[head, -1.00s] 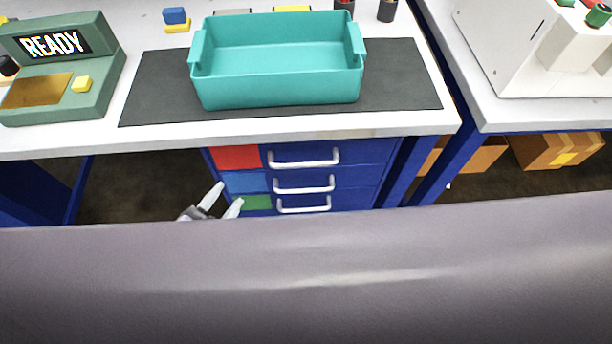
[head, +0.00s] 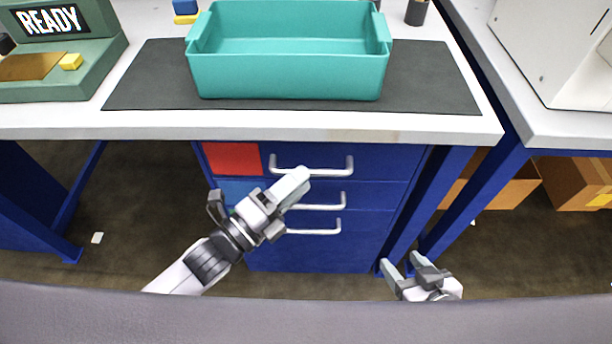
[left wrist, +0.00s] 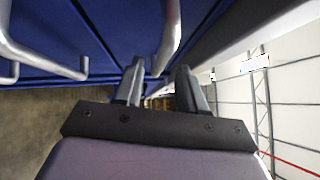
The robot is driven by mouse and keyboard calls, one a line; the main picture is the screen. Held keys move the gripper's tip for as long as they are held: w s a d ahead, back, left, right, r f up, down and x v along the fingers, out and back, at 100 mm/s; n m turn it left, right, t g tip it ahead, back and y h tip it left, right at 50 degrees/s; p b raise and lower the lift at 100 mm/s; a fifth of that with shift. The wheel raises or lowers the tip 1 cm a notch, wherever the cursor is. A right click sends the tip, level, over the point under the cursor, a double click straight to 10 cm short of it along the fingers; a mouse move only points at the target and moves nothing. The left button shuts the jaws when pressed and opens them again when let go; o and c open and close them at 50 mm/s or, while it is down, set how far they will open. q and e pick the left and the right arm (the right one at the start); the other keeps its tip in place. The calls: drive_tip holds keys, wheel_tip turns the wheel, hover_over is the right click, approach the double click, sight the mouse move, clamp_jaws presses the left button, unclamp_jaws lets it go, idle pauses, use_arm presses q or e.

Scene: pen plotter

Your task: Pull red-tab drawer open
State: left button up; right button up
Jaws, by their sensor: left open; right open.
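The red-tab drawer (head: 380,160) is the top one of a blue drawer unit under the bench and looks flush. Its red tab (head: 233,159) is at its left, and its white bar handle (head: 335,173) is to the right of that. My left gripper (head: 296,182) is open, its fingertips at the left end of this handle. In the left wrist view a white handle bar (left wrist: 172,35) runs down toward the gap between the open fingers (left wrist: 160,85); I cannot tell whether they touch. My right gripper (head: 402,266) is open and empty, low right of the unit.
Lower handles (head: 325,231) sit below; my left gripper partly hides the blue tab (head: 232,188). A teal bin (head: 288,76) stands on a dark mat (head: 440,85) on the bench. Blue table legs (head: 470,200) and cardboard boxes (head: 575,180) are at the right.

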use_arm(q)
drive_tip(key=shift+x, duration=1.3)
use_arm(e)
drive_tip(key=shift+a, duration=0.15)
use_arm(q)
clamp_jaws()
